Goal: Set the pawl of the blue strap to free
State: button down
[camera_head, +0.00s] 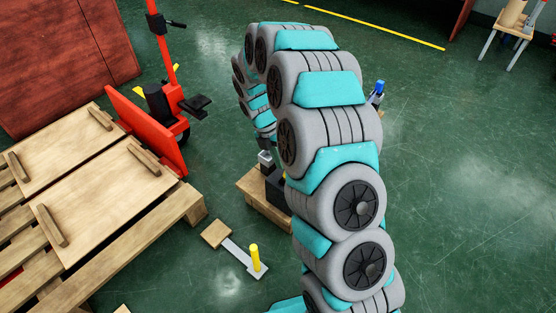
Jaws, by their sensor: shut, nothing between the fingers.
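A small blue-topped part (377,88) on a grey piece shows just right of my teal and grey arm. It may belong to the blue strap, but its lower part is hidden behind my arm. I cannot make out a strap or the position of a pawl. My gripper (266,160) is small at the hanging end of my arm, left of the arm's near part. It is shut and empty, close above a black object (275,188) on a wooden block (252,194). I cannot tell whether they touch.
A yellow upright handle (254,257) stands on a grey bar, with a wooden square (216,234) at its far end. Wooden pallets (115,195) and a red pallet jack (150,130) fill the left. A small table (505,38) is far right. The green floor at right is clear.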

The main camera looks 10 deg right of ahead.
jog(key=shift+s+d+t+y, duration=0.4)
jog(key=shift+s+t, duration=0.15)
jog(key=shift+t, duration=0.05)
jog(key=shift+s+d+t+y, duration=0.4)
jog(key=shift+s+t, duration=0.1)
jog(key=shift+t, duration=0.1)
jog(key=shift+w+a, duration=0.1)
